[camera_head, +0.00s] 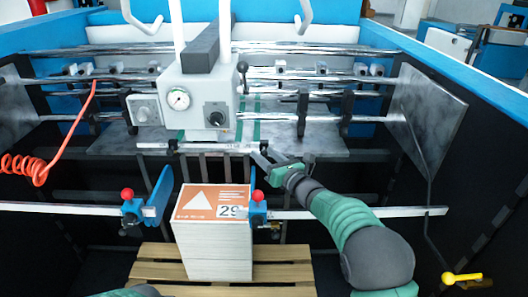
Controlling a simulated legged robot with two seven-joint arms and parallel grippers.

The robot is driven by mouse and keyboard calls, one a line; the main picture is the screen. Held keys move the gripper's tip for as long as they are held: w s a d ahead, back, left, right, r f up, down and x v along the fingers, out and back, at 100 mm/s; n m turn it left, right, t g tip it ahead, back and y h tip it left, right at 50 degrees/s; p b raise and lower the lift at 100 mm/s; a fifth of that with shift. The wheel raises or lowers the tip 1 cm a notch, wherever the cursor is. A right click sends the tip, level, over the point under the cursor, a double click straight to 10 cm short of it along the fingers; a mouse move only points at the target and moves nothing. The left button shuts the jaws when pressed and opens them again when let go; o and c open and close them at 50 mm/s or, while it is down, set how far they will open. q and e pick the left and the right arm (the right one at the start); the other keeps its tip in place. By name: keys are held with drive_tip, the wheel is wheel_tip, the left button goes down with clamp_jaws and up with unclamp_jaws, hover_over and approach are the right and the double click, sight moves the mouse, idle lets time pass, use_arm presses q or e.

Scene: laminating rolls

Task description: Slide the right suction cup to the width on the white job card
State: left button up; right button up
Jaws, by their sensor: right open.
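Two blue side guides with red knobs, left (128,211) and right (258,208), sit on a front rail (345,212) beside the stack. A wooden pallet (155,268) lies below. A red coiled hose (27,167) hangs at left. A yellow handle (461,278) is at lower right.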

drive_tip(key=shift+o, duration=0.3)
drive_tip(key=d, duration=0.3)
drive_tip(key=shift+w+d+f, duration=0.2)
drive_tip(key=shift+d, duration=0.15)
drive_tip(key=shift+c, duration=1.1)
drive_tip(key=shift+a, duration=0.25)
drive_tip(key=shift+c, duration=1.2)
drive_tip(key=shift+s+a, duration=0.1)
drive_tip(key=shift+a, duration=0.75)
drive_tip(key=c, duration=0.5)
drive_tip(key=shift+a, duration=0.3)
clamp_jaws()
drive_tip(key=shift+d, duration=0.85)
use_arm(q)
drive_tip(key=shift+d+r, duration=0.2)
drive_tip(key=shift+d, duration=1)
drive_tip(key=shift+a, duration=0.2)
use_arm(e)
drive_tip(key=shift+a+r, duration=0.1)
drive_tip(key=shift+a, duration=0.25)
